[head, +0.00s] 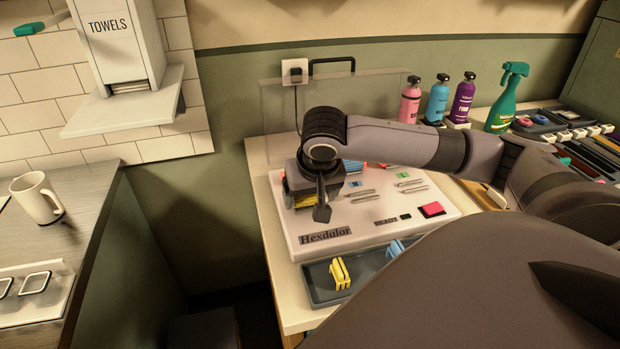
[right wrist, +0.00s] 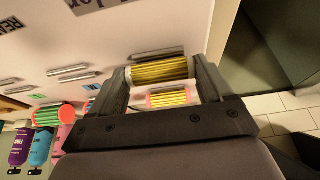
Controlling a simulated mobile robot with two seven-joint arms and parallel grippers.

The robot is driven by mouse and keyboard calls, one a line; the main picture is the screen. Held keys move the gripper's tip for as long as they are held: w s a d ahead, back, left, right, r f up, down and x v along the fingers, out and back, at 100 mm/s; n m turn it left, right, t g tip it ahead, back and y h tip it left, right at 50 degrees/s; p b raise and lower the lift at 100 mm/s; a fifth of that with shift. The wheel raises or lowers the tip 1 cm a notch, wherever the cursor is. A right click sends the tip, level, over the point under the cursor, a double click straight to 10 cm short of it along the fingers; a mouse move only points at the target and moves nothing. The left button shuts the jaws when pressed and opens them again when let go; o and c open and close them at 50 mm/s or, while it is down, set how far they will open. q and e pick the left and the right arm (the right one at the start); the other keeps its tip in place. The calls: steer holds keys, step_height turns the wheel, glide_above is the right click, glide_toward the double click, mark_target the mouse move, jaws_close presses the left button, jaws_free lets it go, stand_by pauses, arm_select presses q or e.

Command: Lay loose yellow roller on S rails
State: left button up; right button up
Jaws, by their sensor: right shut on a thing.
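My right gripper (head: 318,195) is over the left part of a white board (head: 365,240) marked "Hexdalor". In the right wrist view my right gripper (right wrist: 162,70) is shut on a yellow roller (right wrist: 160,72) with pale ends, gripped end to end. The roller is close to the board, beside a metal rail (right wrist: 158,56). I cannot tell whether it touches the rails. A second yellow roller with pink ends (right wrist: 170,98) shows beyond it, between the fingers. In the head view the arm hides much of this area. No readable S label shows. My left gripper is out of view.
A dark tray (head: 318,294) with a yellow clip-like piece (head: 340,272) and a blue one (head: 394,248) lies before the board. A red button (head: 432,209) is on the board's right. Bottles (head: 437,100) stand behind. A gap separates the left counter (head: 85,215).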

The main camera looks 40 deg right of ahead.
steer(key=shift+f+p, duration=0.1)
steer(key=shift+p, duration=0.35)
stand_by(0.5)
steer(key=o, duration=0.9)
step_height(320, 180, up, 3)
steer(key=p, duration=0.3)
steer(key=shift+f, duration=0.2)
steer(key=shift+r+p, duration=0.5)
steer(key=shift+r, duration=1.65)
